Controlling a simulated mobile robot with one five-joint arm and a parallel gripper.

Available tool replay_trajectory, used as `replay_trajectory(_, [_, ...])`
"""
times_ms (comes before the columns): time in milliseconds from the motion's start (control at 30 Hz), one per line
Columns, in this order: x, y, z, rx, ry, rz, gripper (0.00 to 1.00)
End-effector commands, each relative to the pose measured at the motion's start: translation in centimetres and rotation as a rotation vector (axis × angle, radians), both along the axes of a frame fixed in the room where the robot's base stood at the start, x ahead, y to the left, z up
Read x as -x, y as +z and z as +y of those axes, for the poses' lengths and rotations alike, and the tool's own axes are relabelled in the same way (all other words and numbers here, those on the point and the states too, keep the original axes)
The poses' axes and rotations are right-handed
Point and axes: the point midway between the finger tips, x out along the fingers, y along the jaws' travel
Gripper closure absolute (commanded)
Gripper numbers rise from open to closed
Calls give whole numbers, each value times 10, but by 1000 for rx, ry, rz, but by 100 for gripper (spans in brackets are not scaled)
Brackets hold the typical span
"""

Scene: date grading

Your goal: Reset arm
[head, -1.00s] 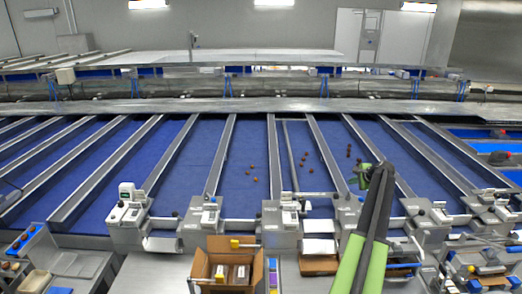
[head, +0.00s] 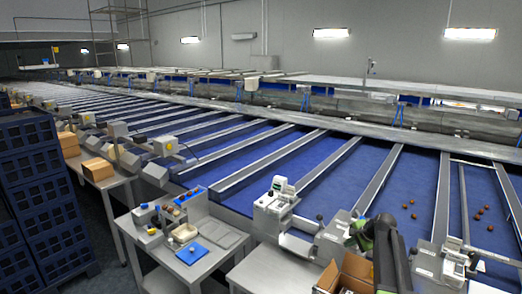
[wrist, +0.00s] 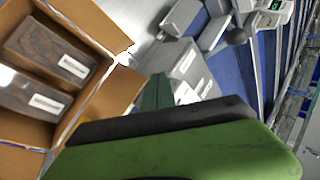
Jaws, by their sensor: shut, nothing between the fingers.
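My gripper (head: 360,232) shows small and green at the lower right of the head view, at the end of my folded dark arm. It is shut and empty, above the work stations and close to an open cardboard box (head: 352,277). In the wrist view, my green and black arm parts fill the lower middle. The same box (wrist: 98,22) stands at the left there, with two dark labelled packs (wrist: 48,50) inside. My fingertips are hard to make out in both views.
Blue sorting lanes (head: 330,197) with metal dividers run across the middle, with several dates (head: 481,211) on the right ones. A side table (head: 185,270) holds a blue tray and scale. Dark blue crates (head: 40,190) are stacked at the left, with floor between them and the tables.

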Motion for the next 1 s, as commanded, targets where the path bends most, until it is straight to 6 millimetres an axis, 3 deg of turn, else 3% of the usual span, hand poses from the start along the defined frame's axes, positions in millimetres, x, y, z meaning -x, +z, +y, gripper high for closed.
replay_trajectory(33, [10, -24, 47, 26, 79, 19, 100])
replay_trajectory(167, [43, -61, 151, 121, 300, 77, 100])
replay_trajectory(200, [59, -72, 181, 156, 378, 97, 100])
replay_trajectory(300, [112, -102, 246, 260, 589, 154, 100])
replay_trajectory(400, [179, -125, 281, 385, 814, 229, 100])
replay_trajectory(500, [236, -124, 263, 490, 981, 322, 100])
replay_trajectory(600, [263, -125, 247, 547, 1122, 392, 100])
replay_trajectory(700, [265, -125, 245, 557, 1200, 402, 100])
replay_trajectory(1000, [263, -125, 245, 559, 1207, 395, 100])
